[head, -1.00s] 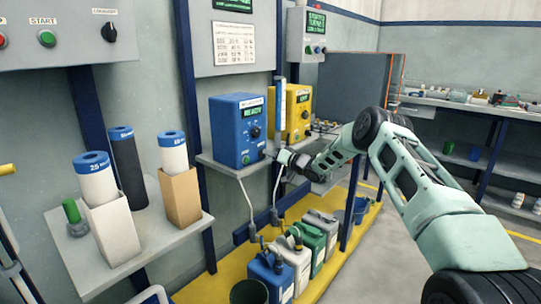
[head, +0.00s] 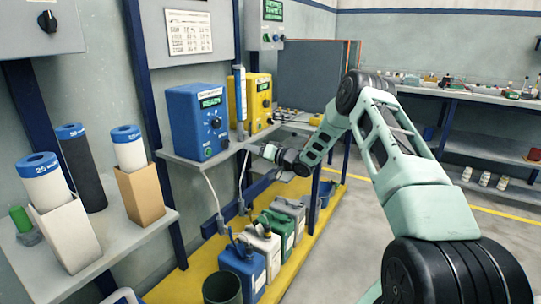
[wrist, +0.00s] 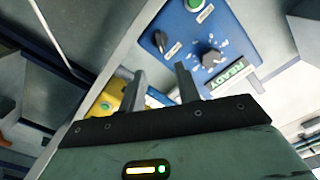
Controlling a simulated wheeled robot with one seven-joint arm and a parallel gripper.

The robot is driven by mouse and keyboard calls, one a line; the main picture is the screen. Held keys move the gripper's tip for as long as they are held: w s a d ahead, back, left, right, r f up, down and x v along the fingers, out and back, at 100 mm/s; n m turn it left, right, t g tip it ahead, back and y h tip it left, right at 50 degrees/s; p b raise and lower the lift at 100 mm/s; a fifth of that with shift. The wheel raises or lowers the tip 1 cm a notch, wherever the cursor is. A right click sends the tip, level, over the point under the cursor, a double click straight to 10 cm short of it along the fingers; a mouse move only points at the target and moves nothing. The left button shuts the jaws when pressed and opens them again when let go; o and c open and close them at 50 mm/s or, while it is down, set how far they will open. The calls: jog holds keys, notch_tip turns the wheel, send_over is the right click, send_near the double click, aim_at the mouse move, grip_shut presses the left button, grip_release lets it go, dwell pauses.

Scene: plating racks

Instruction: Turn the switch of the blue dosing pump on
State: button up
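The blue dosing pump (head: 198,122) stands on a wall shelf, its display lit green with READY. In the wrist view its blue front panel (wrist: 180,22) appears rotated, with a black switch knob (wrist: 159,41), a larger dial (wrist: 210,58) and a green button (wrist: 196,4). My gripper (head: 256,149) is in front and to the right of the pump, near the shelf edge, apart from the panel. In the wrist view my gripper (wrist: 160,70) has its two fingers spread with nothing between them. The black knob lies just beyond the fingertips in the picture.
A yellow pump (head: 259,98) stands right of the blue one, with a pale upright tube (head: 240,95) between them. Several canisters (head: 262,248) stand on the yellow platform below. Cylinders in holders (head: 138,190) fill the left shelf. Open floor lies to the right.

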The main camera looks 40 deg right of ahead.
jog(key=v, duration=0.7)
jog(key=shift+s, duration=0.3)
jog(key=shift+d, duration=0.1)
